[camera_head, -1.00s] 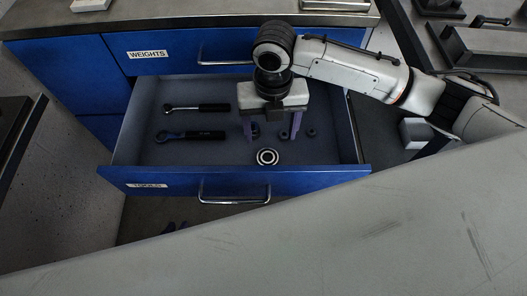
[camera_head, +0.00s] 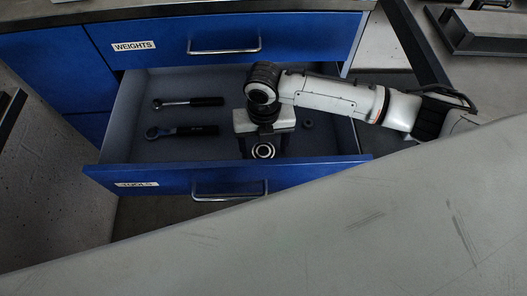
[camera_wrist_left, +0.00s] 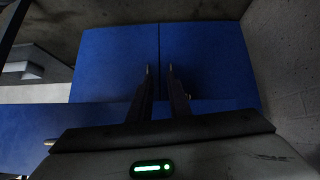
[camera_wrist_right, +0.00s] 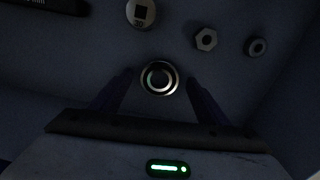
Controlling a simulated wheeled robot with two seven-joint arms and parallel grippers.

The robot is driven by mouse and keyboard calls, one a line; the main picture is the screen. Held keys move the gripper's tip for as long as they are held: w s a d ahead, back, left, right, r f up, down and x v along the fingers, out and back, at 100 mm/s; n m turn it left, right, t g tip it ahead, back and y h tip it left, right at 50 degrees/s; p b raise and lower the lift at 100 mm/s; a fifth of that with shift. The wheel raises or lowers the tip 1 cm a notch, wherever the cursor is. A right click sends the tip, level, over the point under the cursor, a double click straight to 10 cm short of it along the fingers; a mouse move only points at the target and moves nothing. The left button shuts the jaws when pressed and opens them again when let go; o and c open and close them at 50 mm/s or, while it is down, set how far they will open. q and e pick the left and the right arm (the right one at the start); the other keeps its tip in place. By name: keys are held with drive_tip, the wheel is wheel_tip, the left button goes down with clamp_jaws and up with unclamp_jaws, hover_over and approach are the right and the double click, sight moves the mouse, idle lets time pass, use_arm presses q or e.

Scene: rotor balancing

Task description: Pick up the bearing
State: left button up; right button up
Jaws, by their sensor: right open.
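The bearing (camera_head: 263,151), a dark ring with bright metal rims, lies flat near the front of the open tools drawer (camera_head: 140,184). My right gripper (camera_head: 263,143) points down over it, with its open fingers on either side. In the right wrist view the bearing (camera_wrist_right: 160,78) sits between the fingertips, with a gap showing on each side. I cannot tell the exact height of the tips above the drawer floor. My left gripper (camera_wrist_left: 159,70) is in its wrist view only, facing blue cabinet fronts. Its fingers stand a little apart with nothing between them.
Two black-handled tools (camera_head: 188,102) lie at the drawer's left. A nut (camera_wrist_right: 206,39), a small ring (camera_wrist_right: 257,47) and a round part (camera_wrist_right: 141,12) lie close to the bearing. The closed weights drawer (camera_head: 220,40) is behind; a grey worktop (camera_head: 330,235) fills the foreground.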

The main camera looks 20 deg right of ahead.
drive_tip(key=c, duration=1.3)
